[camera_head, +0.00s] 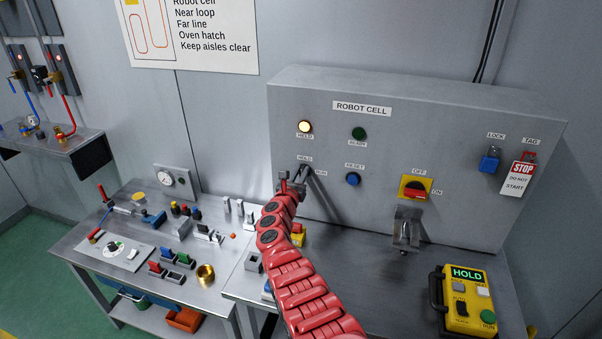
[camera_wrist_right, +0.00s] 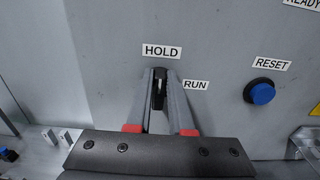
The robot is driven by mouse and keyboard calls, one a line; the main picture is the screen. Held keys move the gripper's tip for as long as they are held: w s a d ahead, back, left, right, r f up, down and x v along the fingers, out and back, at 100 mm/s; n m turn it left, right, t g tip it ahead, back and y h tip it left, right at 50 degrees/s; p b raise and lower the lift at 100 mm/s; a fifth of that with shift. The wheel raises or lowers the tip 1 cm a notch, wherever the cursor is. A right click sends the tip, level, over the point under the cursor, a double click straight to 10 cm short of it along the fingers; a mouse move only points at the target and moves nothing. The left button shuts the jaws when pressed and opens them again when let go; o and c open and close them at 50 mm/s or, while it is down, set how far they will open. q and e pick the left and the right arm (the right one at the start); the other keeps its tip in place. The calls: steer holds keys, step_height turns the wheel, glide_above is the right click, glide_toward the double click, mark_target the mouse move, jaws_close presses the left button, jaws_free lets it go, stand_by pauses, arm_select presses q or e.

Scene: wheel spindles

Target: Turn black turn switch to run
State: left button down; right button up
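The black turn switch (camera_wrist_right: 159,92) is on the grey ROBOT CELL panel (camera_head: 455,145), between the HOLD label (camera_wrist_right: 161,51) and the RUN label (camera_wrist_right: 195,85). In the right wrist view its handle points up toward HOLD. My right gripper (camera_head: 291,182) is at the switch, and its two fingers (camera_wrist_right: 160,82) stand on either side of the handle. They are close together; whether they touch the handle is hard to tell. In the head view the gripper hides most of the switch. My left gripper is not in view.
A blue RESET button (camera_head: 353,179) is right of the switch. The HOLD lamp (camera_head: 305,127) is lit and the green READY lamp (camera_head: 358,134) looks dark. A yellow OFF/ON switch (camera_head: 415,188) and a yellow HOLD pendant (camera_head: 468,302) are farther right. A cluttered bench (camera_head: 215,322) is at left.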

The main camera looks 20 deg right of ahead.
jaws_close()
steer(key=shift+m, duration=0.3)
steer(key=m+b, duration=0.5)
steer(key=b, duration=0.1)
steer(key=d+f+m+b, duration=0.1)
steer(key=m+b, duration=0.5)
steer(key=s+f+m+b, duration=0.1)
steer(key=m+b, duration=0.4)
steer(key=shift+d+f+b, duration=0.1)
steer(key=shift+d+b, duration=0.2)
steer(key=shift+b, duration=0.1)
steer(key=shift+m+b, duration=0.75)
steer(key=shift+m, duration=0.05)
